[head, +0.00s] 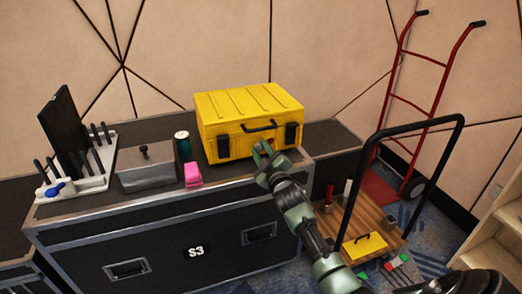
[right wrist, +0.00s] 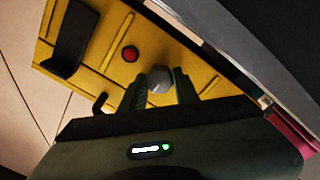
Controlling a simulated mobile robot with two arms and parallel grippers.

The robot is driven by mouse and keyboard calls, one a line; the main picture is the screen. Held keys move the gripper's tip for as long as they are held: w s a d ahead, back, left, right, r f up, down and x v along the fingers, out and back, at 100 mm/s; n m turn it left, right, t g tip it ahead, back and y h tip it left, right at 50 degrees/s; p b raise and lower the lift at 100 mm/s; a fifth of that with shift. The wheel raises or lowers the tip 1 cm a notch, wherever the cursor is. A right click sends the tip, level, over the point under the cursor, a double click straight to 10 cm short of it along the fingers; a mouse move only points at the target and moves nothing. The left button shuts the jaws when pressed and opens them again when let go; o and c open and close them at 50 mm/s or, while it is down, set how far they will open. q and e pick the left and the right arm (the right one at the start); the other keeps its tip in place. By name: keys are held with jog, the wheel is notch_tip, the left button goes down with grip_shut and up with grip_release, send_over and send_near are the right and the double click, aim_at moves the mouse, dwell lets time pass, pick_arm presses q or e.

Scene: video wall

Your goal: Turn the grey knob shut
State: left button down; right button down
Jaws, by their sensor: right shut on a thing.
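The grey knob (right wrist: 159,79) is a small faceted knob on the front of the yellow case (head: 230,145). The case's yellow front also fills much of the right wrist view (right wrist: 95,70). My right gripper (head: 263,147) is at the case's front, below the black handle. In the right wrist view my right gripper (right wrist: 161,88) has a finger on each side of the knob and is shut on it. In the head view the gripper hides the knob. My left gripper is not in view.
A red button (right wrist: 130,54) is beside the knob. The case stands on a black flight case (head: 200,240) marked S3, with a pink block (head: 193,175), a dark green cylinder (head: 183,143) and a grey box (head: 146,170) to its left. A black-handled cart (head: 385,222) stands at the right.

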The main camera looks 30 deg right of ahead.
jog(key=shift+f, duration=0.1)
jog(key=c, duration=1.1)
grip_release()
jog(key=shift+o, duration=0.2)
jog(key=shift+s+a, duration=0.15)
jog(key=shift+s, duration=0.35)
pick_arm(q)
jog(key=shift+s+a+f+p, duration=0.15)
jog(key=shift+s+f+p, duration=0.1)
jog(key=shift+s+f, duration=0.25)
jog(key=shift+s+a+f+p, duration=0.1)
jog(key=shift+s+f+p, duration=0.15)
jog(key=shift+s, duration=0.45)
pick_arm(e)
jog(key=v, duration=0.6)
jog(key=shift+s, duration=0.4)
